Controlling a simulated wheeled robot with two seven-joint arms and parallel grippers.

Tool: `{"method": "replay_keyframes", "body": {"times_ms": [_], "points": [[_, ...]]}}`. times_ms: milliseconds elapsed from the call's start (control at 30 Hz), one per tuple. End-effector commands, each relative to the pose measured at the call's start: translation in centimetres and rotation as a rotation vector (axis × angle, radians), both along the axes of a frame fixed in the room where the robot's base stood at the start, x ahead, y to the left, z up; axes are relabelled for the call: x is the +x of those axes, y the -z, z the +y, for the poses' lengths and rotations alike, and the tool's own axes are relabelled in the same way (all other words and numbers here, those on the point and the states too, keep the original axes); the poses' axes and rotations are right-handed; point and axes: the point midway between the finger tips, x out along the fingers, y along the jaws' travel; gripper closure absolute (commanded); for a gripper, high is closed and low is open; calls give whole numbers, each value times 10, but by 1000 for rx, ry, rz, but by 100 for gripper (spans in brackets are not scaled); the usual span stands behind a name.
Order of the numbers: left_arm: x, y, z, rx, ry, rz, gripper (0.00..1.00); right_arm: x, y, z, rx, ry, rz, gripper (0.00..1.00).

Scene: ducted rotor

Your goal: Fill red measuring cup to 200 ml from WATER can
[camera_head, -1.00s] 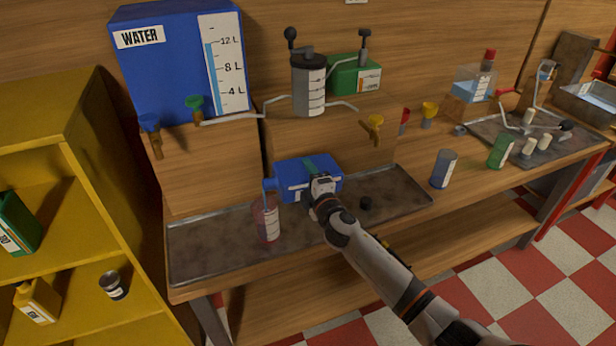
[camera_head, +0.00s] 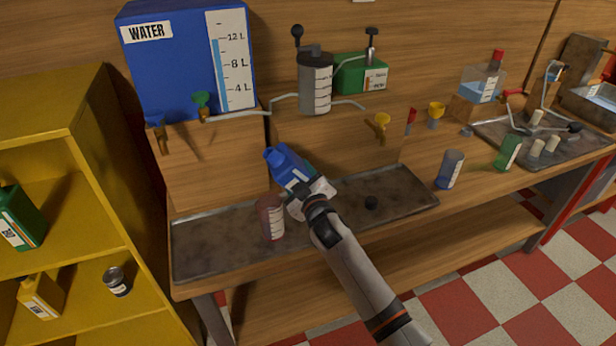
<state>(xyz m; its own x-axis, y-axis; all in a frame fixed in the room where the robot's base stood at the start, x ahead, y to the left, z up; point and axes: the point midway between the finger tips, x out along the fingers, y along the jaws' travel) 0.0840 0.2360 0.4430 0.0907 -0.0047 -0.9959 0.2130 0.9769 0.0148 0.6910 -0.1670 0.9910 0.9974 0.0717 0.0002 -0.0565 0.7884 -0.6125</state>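The red measuring cup (camera_head: 270,217) stands upright at the left part of the metal tray. It is translucent with a white scale, and its fill level is too small to read. A blue can (camera_head: 288,168) is held above and right of the cup, tilted with its mouth end up and to the left. No stream shows from it. My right gripper (camera_head: 310,192) is shut on the blue can, its fingers partly hidden. The big blue WATER tank (camera_head: 180,65) with a litre scale stands on the shelf behind. My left gripper is not in view.
The tray (camera_head: 210,250) has free room left of the cup. A blue cup (camera_head: 449,168) and a green cup (camera_head: 507,151) stand further right. A yellow shelf (camera_head: 65,150) is at the left.

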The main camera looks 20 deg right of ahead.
Motion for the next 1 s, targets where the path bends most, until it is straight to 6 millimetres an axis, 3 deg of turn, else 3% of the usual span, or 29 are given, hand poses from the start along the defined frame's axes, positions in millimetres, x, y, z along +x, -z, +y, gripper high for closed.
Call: {"method": "replay_keyframes", "body": {"times_ms": [433, 1000], "points": [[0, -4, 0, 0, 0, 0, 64, 0, -9, 9, 103, -2, 2, 93], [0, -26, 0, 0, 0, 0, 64, -4, -54, 66, 634, -2, 40, 93]]}}
